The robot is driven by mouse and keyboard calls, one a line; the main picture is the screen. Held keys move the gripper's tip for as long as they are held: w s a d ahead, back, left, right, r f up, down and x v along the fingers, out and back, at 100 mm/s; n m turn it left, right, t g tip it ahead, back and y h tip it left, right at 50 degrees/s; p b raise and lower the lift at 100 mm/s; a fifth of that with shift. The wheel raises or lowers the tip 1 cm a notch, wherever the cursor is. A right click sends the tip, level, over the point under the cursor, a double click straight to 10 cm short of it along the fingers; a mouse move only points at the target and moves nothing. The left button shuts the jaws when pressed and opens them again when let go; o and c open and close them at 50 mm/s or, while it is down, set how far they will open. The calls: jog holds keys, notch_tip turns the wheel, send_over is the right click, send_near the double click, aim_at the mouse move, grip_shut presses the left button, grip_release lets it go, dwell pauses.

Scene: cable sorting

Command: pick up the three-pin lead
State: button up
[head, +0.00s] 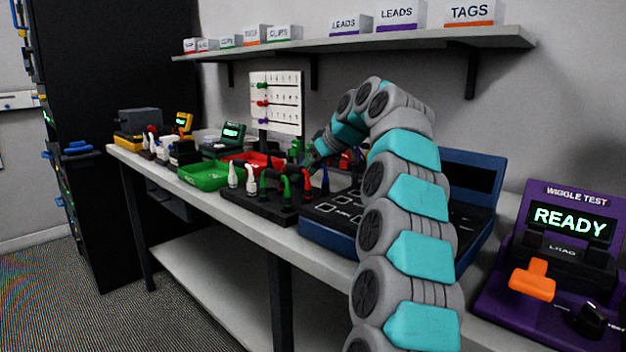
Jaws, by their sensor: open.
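My arm arches over the bench, and my gripper (308,163) points down and left above the far side of a black block (262,207). It is small and dark here, and its fingertips are hard to make out. I see nothing held in it. Several upright plug-like leads stand on the block: a white one (250,178), green ones (286,190) and a blue one (325,181). They are too small to tell which is the three-pin lead. My arm hides part of the bench behind it.
Left of the block are a green tray (203,175) and a red tray (262,160). A blue case (328,235) lies to the right, partly behind my arm. A purple wiggle tester (560,260) reading READY stands at far right. A shelf (350,44) with labelled boxes hangs above.

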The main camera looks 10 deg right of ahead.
grip_shut()
jog(key=shift+r, duration=0.15)
dwell(0.6)
